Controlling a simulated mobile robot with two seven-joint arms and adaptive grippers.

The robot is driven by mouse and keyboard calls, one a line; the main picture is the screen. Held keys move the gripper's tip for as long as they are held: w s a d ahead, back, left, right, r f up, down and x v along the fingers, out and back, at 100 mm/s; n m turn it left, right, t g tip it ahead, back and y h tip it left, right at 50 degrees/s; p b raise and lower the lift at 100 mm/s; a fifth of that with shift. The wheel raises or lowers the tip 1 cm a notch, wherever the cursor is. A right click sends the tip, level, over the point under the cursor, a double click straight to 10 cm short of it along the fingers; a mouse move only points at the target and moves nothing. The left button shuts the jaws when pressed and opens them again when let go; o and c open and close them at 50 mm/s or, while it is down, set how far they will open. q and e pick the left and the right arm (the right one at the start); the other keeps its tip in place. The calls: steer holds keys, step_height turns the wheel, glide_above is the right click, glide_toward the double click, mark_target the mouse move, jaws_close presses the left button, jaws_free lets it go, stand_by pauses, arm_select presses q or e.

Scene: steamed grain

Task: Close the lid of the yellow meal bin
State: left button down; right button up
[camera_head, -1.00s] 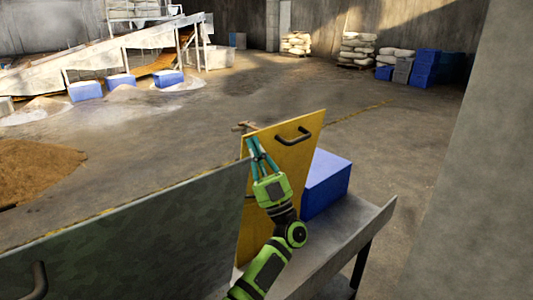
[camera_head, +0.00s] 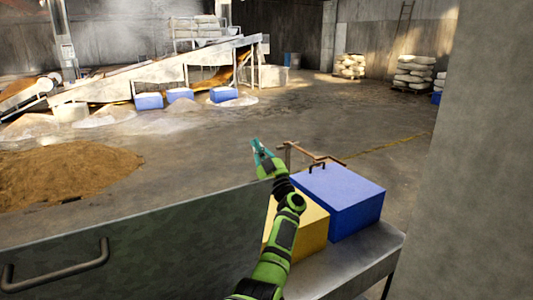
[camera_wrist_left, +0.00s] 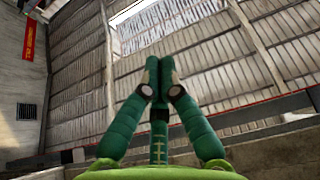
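The yellow meal bin (camera_head: 313,228) stands on a metal bench, partly hidden behind my left arm. Its yellow lid no longer stands upright; a yellow surface shows low beside the blue box. How flat the lid lies is hard to tell behind the arm. My left gripper (camera_head: 257,149) is raised above and beyond the bin's left side, apart from it and empty. In the left wrist view its two green fingers (camera_wrist_left: 159,85) come together at the tips, with nothing between them. My right gripper is not in view.
A blue box (camera_head: 348,205) stands right of the yellow bin. A large grey panel (camera_head: 180,235) with a dark handle rises at the left front. A brown bar (camera_head: 312,154) shows behind the blue box. A concrete wall (camera_head: 455,180) closes the right side.

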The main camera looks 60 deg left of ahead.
arm_select(q)
steer(key=v, duration=1.1)
steer(key=shift+f, duration=0.25)
